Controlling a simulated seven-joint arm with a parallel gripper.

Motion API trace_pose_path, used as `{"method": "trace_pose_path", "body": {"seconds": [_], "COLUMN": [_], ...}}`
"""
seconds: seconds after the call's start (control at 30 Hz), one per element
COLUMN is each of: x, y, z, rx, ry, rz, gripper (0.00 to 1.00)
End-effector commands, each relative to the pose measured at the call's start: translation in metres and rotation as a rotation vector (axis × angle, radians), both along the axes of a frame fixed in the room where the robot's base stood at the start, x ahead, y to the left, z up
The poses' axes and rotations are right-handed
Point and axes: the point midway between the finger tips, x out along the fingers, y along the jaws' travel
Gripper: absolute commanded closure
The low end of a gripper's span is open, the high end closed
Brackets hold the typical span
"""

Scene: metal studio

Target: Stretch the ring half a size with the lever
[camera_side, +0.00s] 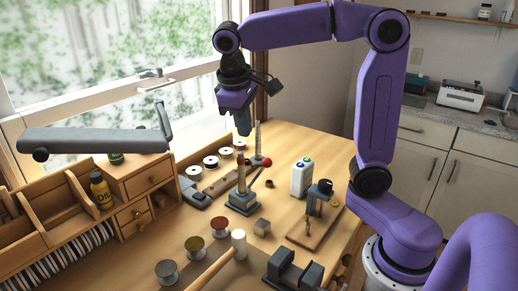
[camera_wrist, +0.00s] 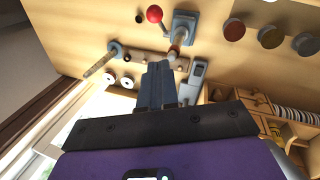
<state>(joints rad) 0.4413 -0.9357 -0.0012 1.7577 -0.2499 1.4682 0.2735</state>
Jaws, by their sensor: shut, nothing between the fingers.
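The ring stretcher (camera_side: 243,199) stands on the bench with a grey base and an upright post. Its lever ends in a red ball (camera_side: 267,162). In the wrist view the stretcher base (camera_wrist: 184,24) and red ball (camera_wrist: 154,14) lie beyond my fingers. A copper-coloured band (camera_wrist: 173,52) shows on the post; I cannot tell whether it is the ring. My gripper (camera_side: 243,130) is shut and empty, pointing down above the bench, behind and above the stretcher in the side view. In the wrist view its closed fingers (camera_wrist: 160,68) appear just short of the post.
A tapered stick (camera_side: 257,137) stands near the stretcher. White spools (camera_side: 211,162) sit behind it. A white bottle (camera_side: 301,177), a small drill stand (camera_side: 318,197), a mallet (camera_side: 238,243) and several coloured-top tins (camera_side: 194,244) surround it. A grey swing-arm lamp (camera_side: 95,140) hangs at left.

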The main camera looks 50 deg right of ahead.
Motion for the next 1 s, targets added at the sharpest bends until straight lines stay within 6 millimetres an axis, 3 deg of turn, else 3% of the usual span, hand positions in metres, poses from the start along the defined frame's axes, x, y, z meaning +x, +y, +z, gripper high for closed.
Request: {"method": "trace_pose_path", "body": {"seconds": [0.2, 0.4, 1.0], "x": [0.001, -0.015, -0.024], "y": [-0.011, -0.02, -0.024], "z": [-0.04, -0.057, -0.067], "rx": [-0.002, 0.0, 0.001], "ry": [0.003, 0.0, -0.002], "rz": [-0.001, 0.0, 0.0], "gripper": [1.0, 1.0, 1.0]}}
